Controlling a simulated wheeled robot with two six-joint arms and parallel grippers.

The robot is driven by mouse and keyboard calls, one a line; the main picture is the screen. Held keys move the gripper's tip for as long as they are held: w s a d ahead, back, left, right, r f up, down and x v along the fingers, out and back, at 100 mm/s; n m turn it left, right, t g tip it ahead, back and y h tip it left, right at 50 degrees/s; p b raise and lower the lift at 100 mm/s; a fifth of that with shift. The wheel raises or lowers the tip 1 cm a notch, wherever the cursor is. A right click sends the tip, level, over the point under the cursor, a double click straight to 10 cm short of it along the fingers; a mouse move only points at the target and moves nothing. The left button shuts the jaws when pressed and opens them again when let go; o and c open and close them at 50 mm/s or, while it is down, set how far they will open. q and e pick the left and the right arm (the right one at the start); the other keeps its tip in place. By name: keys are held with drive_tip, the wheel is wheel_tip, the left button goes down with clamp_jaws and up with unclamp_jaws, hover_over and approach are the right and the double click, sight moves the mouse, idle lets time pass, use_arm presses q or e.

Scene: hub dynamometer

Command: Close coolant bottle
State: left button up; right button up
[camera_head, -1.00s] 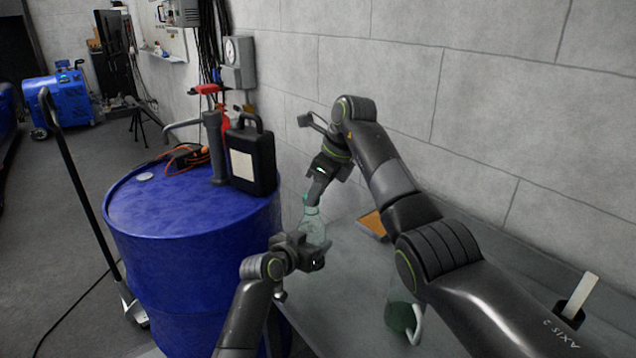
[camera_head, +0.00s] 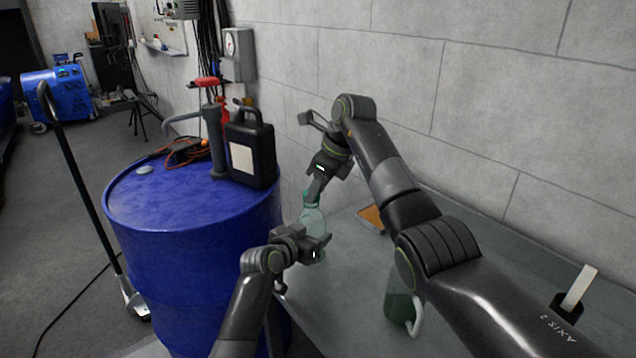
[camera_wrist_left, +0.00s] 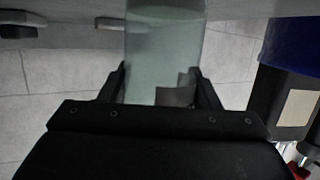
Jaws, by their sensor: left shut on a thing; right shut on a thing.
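The coolant bottle (camera_head: 313,221) is pale, see-through and greenish. It stands roughly upright above or on the grey bench. My left gripper (camera_head: 318,246) is shut around its lower body; the left wrist view shows the bottle (camera_wrist_left: 165,50) between the two fingers (camera_wrist_left: 160,92).
A blue drum (camera_head: 190,260) stands left of the bottle, with a black canister (camera_head: 250,150) and a hand pump (camera_head: 213,140) on top. A jug with green liquid (camera_head: 400,305) sits on the bench (camera_head: 350,290) under my right arm. The wall is close behind.

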drive_tip(key=shift+f, duration=0.2)
use_arm(q)
clamp_jaws()
use_arm(e)
drive_tip(key=shift+s+a+m+t+h, duration=0.15)
drive_tip(key=shift+m+t, duration=0.15)
drive_tip(key=shift+m, duration=0.5)
drive_tip(key=shift+d+m+t+h, duration=0.15)
drive_tip(key=shift+m+t, duration=0.15)
drive_tip(key=shift+m, duration=0.5)
drive_tip(key=shift+a, duration=0.1)
drive_tip(key=o, duration=0.9)
drive_tip(key=shift+o, duration=0.2)
drive_tip(key=shift+r, duration=0.1)
drive_tip(key=shift+r, duration=2.2)
drive_tip(key=shift+o, duration=0.5)
